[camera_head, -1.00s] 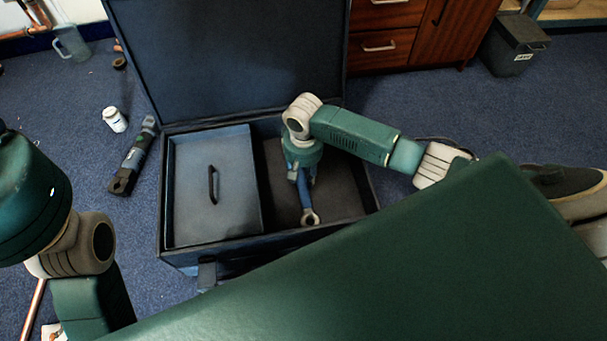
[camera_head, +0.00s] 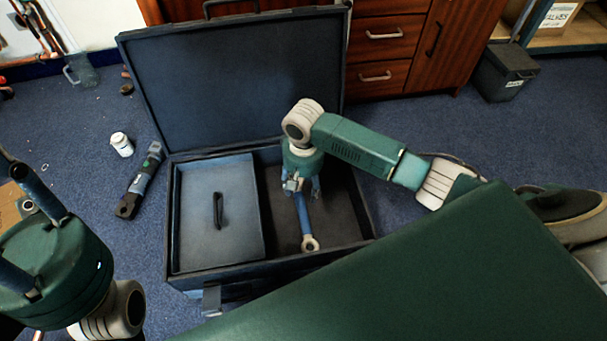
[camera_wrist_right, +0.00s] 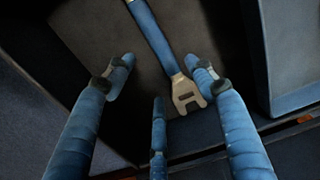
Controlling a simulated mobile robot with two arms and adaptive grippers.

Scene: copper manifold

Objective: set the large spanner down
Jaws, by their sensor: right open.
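The large spanner (camera_head: 303,218) has a blue handle and metal ends. It lies on the dark floor of the open toolbox's (camera_head: 368,222) right compartment, ring end towards the front. In the right wrist view its blue handle and open-jaw end (camera_wrist_right: 185,96) show between my spread fingers, with gaps either side. My right gripper (camera_head: 303,190) is open over the spanner's far part, which it partly hides in the head view. My left gripper (camera_head: 22,215) is at the left edge, its blue fingers apart and empty, partly cut off by the frame.
A tray with a handle (camera_head: 190,235) fills the toolbox's left side. The raised lid (camera_head: 235,85) stands behind. A press tool (camera_head: 138,183) and white bottle (camera_head: 121,144) lie left on blue carpet. Wooden drawers (camera_head: 385,50) and a dark bin (camera_head: 503,72) stand behind.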

